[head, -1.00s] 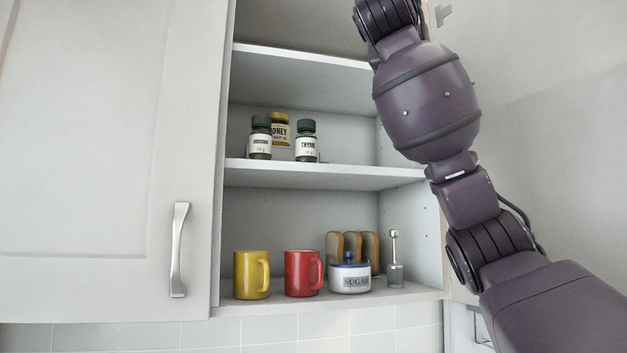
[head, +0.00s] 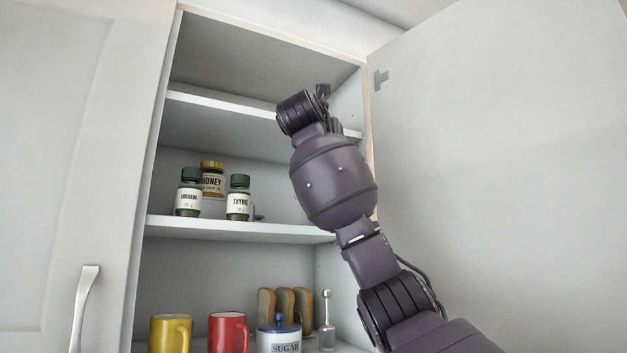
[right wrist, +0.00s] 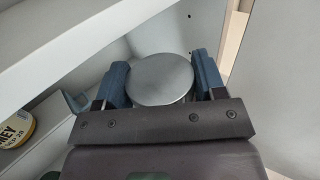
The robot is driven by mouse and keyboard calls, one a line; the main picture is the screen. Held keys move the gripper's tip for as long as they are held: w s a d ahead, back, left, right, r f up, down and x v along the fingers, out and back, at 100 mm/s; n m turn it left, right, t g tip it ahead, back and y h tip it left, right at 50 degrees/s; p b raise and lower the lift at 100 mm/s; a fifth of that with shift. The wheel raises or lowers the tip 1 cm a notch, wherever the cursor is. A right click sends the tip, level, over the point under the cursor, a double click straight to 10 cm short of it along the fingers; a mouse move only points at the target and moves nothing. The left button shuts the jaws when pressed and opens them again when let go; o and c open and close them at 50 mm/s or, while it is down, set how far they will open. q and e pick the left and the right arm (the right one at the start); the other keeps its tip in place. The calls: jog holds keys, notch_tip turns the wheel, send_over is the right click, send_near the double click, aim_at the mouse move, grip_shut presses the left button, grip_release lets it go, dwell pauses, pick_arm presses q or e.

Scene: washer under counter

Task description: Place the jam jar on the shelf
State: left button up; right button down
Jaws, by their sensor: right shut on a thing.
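In the right wrist view a round grey metal lid (right wrist: 160,79), apparently the jam jar's, sits between the two blue fingers of my right gripper (right wrist: 161,80). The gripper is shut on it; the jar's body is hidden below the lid. In the head view my right arm reaches into the right part of the open cabinet and hides the jar and most of the gripper. I cannot tell whether the jar touches the shelf. My left gripper is not in view.
On the middle shelf stand the thyme jar (head: 238,198), another green-capped spice jar (head: 188,194) and a honey jar (head: 212,180). The upper shelf (head: 215,110) runs above. Mugs, bread and a sugar pot (head: 278,338) are below. The open door (head: 500,180) is at right.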

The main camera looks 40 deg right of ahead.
pick_arm(q)
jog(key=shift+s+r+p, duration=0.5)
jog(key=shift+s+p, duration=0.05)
jog(key=shift+p, duration=0.6)
pick_arm(e)
jog(key=w+d+f, duration=0.1)
jog(key=w+f, duration=0.5)
jog(key=f, duration=0.1)
jog(key=shift+d, duration=0.4)
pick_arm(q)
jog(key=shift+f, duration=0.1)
pick_arm(e)
jog(key=shift+c, duration=1)
grip_release()
jog(key=shift+w+f, duration=0.1)
jog(key=shift+f, duration=0.05)
pick_arm(q)
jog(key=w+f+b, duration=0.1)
jog(key=b, duration=0.2)
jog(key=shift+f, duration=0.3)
pick_arm(e)
jog(key=v, duration=1.2)
